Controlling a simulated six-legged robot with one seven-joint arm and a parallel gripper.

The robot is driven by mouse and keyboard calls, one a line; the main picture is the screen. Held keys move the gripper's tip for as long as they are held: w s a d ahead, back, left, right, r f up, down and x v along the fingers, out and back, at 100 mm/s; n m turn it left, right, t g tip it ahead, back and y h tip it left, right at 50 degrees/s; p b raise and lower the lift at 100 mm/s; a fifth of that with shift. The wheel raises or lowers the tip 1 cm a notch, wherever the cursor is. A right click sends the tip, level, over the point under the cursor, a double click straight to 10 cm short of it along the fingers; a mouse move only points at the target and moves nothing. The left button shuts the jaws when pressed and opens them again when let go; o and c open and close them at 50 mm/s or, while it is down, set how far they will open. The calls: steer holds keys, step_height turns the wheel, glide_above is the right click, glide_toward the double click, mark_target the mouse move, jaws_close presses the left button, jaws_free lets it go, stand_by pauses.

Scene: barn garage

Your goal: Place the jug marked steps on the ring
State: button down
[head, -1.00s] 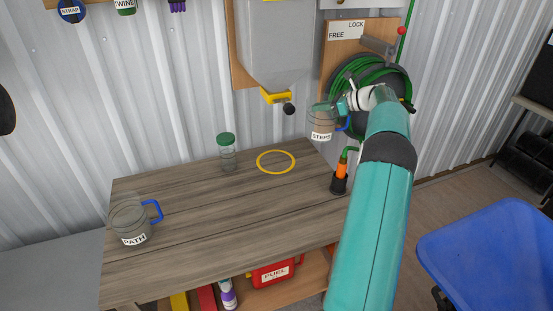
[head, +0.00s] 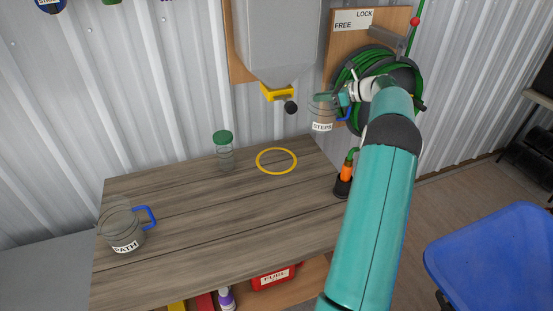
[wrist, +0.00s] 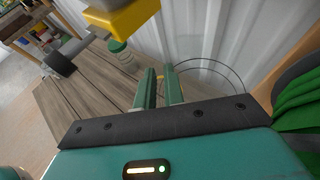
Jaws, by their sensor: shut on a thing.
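The clear jug marked STEPS (head: 322,114) is held in the air above the bench's back right corner, right of the ring and higher than it. My gripper (head: 345,98) is shut at the jug's blue handle side. In the wrist view my gripper's two green fingers (wrist: 160,86) are close together, and the jug's round rim (wrist: 207,61) shows faintly beyond them. The yellow ring (head: 276,174) lies flat and empty on the bench top.
A PATH jug (head: 122,228) stands at the bench's left. A green-lidded jar (head: 224,152) stands left of the ring. A grey hopper with a yellow outlet (head: 277,92) and black knob hangs above the ring. An orange tool in a black holder (head: 343,186) stands at the right edge.

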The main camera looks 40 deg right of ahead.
mark_target(323, 126)
steer(key=f, duration=1.2)
steer(key=shift+s, duration=0.35)
steer(key=s+a, duration=0.6)
steer(key=a, duration=0.1)
steer(key=w+a+r+x, duration=0.1)
steer(key=r+x, duration=0.2)
steer(key=x, duration=1.4)
steer(key=shift+g, duration=0.3)
steer(key=c, duration=1.9)
jaws_free()
steer(key=shift+w+f, duration=0.1)
steer(key=shift+f, duration=0.05)
steer(key=shift+c, duration=0.2)
steer(key=o, duration=0.4)
steer(key=shift+o, duration=0.2)
